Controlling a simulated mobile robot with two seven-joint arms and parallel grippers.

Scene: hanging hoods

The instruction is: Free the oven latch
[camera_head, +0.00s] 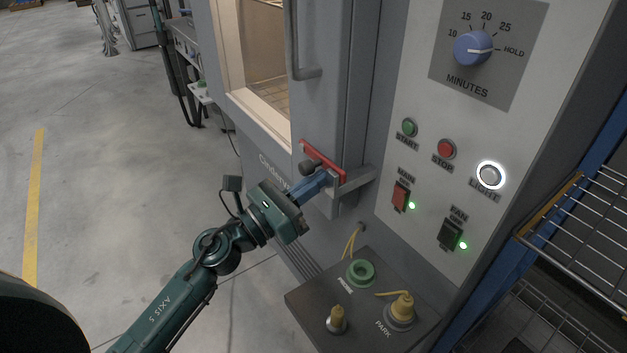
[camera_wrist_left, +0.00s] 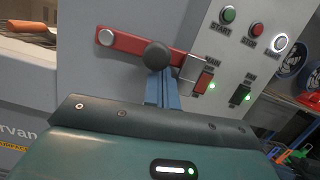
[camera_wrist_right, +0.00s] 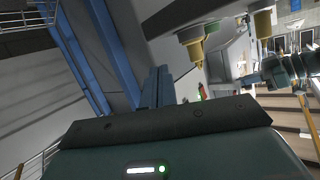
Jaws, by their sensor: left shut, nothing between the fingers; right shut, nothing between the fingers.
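The oven latch is a red bar (camera_head: 322,157) with a dark round knob, low on the oven door's edge. It also shows in the left wrist view (camera_wrist_left: 125,40), tilted slightly down to the right, its right end at a grey metal bracket (camera_wrist_left: 190,68). The knob (camera_wrist_left: 155,55) stands out from the bar. My left gripper (camera_head: 325,178) is shut, its blue fingertips just below the knob. They look close to the knob; I cannot tell if they touch. My right gripper (camera_wrist_right: 158,84) is shut and empty, away from the latch and outside the head view.
The oven door (camera_head: 325,95) has a vertical handle (camera_head: 294,45) above the latch. A control panel (camera_head: 440,90) with buttons, switches and a dial stands right. Below is a dark shelf (camera_head: 310,300) with a green ring and yellow plugs. A wire rack (camera_head: 590,225) stands far right.

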